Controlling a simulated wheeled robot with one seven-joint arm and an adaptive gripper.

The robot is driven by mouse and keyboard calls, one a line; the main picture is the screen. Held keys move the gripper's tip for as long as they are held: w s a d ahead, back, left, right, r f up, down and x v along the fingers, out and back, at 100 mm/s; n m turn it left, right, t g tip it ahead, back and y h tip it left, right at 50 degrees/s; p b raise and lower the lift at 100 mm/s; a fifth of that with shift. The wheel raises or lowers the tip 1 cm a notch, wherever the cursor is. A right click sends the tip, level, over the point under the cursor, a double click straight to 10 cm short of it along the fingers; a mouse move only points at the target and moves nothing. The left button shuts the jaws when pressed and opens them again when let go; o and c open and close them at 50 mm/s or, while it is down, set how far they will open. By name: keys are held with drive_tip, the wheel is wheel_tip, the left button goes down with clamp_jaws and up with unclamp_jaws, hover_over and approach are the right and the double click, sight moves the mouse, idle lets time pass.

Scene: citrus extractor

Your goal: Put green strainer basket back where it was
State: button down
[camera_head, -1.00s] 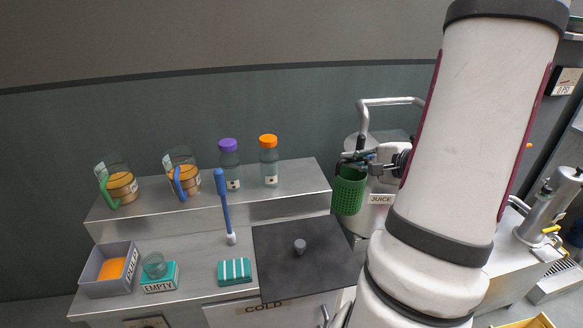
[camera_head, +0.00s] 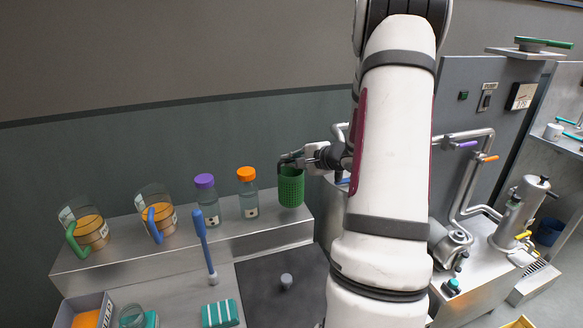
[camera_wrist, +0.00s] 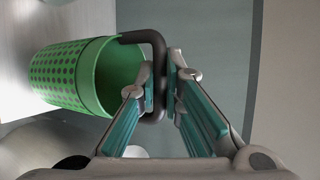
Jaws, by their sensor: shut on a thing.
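The green strainer basket (camera_head: 290,187) is a perforated cup with a dark handle. In the head view it hangs from my gripper (camera_head: 297,160), at the right end of the raised steel shelf; I cannot tell whether it touches the shelf. In the wrist view my gripper (camera_wrist: 163,92) is shut on the basket's dark bent handle, and the basket (camera_wrist: 75,75) lies to the left with its open mouth facing the fingers. My arm hides much of the machine on the right, including the steel vessel seen behind the basket earlier.
On the raised shelf (camera_head: 110,262) stand two jugs of orange liquid (camera_head: 92,230), a purple-capped bottle (camera_head: 207,200) and an orange-capped bottle (camera_head: 248,195), the latter close left of the basket. A dark knobbed lid (camera_head: 262,270) lies below. Pipes with coloured handles (camera_head: 462,170) stand right of my arm.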

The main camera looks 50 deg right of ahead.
sight(285, 168)
drive_tip(key=shift+w+d+f+p, duration=0.25)
drive_tip(key=shift+w+f, duration=0.1)
drive_tip(key=shift+f, duration=0.55)
drive_tip(key=shift+w+d+f+p, duration=0.1)
drive_tip(key=shift+w+f+p, duration=0.2)
drive_tip(key=shift+f, duration=0.6)
drive_tip(key=shift+w+f, duration=0.1)
drive_tip(key=shift+f, duration=0.05)
drive_tip(key=c, duration=1.7)
unclamp_jaws()
